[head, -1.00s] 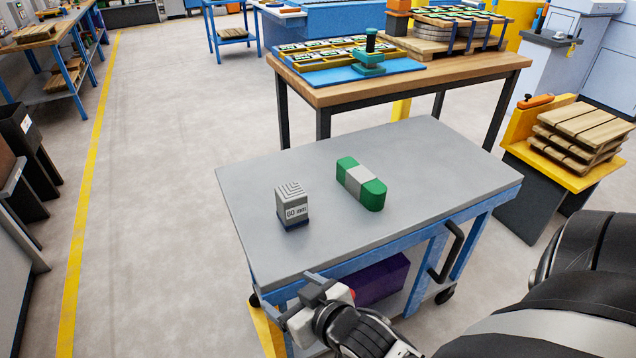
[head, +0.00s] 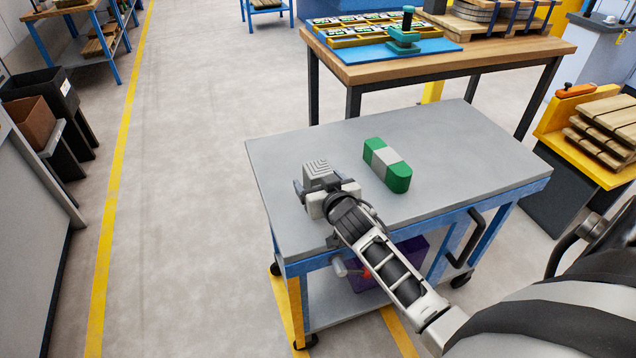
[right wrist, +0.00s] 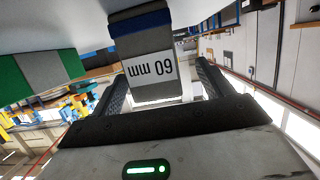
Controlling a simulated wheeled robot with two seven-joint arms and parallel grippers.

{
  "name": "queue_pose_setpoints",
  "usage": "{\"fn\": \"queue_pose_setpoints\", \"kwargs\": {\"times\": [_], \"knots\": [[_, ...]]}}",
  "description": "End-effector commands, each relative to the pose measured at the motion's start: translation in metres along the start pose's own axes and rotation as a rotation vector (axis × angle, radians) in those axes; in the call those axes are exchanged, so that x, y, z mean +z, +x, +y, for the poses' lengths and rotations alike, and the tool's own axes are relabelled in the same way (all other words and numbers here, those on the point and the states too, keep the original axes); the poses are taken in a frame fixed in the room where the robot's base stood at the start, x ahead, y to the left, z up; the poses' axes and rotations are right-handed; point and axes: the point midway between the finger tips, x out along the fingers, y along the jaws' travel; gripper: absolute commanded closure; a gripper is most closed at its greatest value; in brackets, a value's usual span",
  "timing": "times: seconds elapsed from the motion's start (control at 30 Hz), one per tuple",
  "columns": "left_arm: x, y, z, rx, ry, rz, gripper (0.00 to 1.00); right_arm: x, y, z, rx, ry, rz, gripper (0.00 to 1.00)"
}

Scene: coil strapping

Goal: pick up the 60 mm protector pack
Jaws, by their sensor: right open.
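The 60 mm protector pack (head: 317,171) is a small grey block with a ridged top, standing on the grey cart top (head: 460,160). In the right wrist view the pack (right wrist: 145,45) shows its "60 mm" label upside down and a dark blue base. My right gripper (head: 325,188) is open at the near side of the pack and hides its lower part in the head view. In the right wrist view its two fingers (right wrist: 160,85) lie on either side of the pack's near end. Contact cannot be told. My left gripper is not in view.
A green and grey rounded block (head: 387,165) stands on the cart just right of the pack; it also shows in the right wrist view (right wrist: 40,72). A wooden table (head: 450,63) with a blue mat stands behind. The cart's right half is clear.

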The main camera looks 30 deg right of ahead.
Motion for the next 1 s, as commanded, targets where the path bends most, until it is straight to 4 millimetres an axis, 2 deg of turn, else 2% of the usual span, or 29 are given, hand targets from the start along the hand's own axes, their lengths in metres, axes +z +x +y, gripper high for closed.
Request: {"fn": "queue_pose_setpoints", "kwargs": {"times": [0.27,0.57,0.6,0.77,0.8,1.0], "knots": [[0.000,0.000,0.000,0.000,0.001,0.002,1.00,-0.004,0.039,0.006,0.000,-0.001,0.001,0.21],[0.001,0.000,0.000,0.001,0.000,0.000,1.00,-0.004,0.045,0.006,-0.001,-0.001,0.001,0.21],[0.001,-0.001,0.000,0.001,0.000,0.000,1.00,-0.004,0.044,0.006,-0.001,-0.001,0.001,0.26],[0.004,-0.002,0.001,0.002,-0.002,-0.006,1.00,-0.004,0.044,0.006,-0.001,-0.001,0.000,0.71],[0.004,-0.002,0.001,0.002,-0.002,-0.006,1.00,-0.004,0.044,0.006,-0.001,-0.001,0.000,0.76],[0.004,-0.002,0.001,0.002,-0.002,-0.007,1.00,-0.004,0.044,0.005,-0.001,-0.001,0.002,0.76]]}}
